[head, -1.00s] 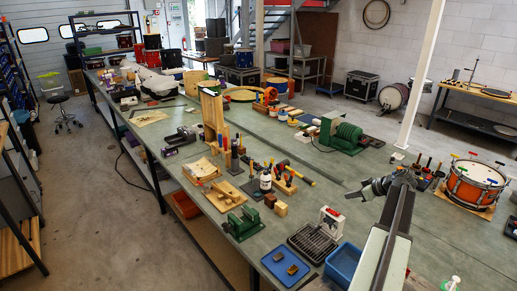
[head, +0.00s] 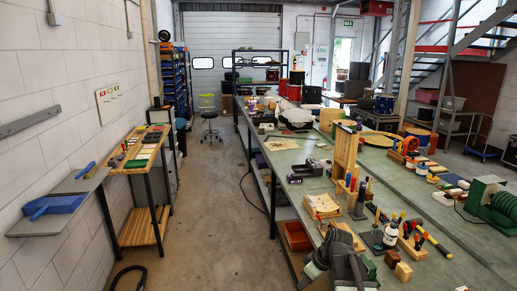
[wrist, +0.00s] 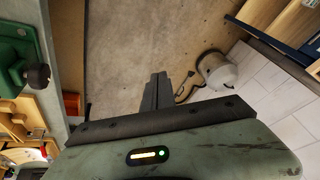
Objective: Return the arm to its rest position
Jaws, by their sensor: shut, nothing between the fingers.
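My gripper (wrist: 157,92) is in the middle of the wrist view. Its two dark fingers are together, with nothing between them, and bare concrete floor shows beyond them. In the head view my arm (head: 345,262) is folded low at the bottom, in front of the bench's left edge. The fingertips cannot be made out there.
The long green bench (head: 285,158) runs away on the right, crowded with tools. A green clamp-like tool (wrist: 12,72) is at the wrist view's left edge. A grey canister (wrist: 217,70) stands on the floor. The aisle (head: 212,205) is clear. A blue dustpan (head: 52,206) lies on a left wall shelf.

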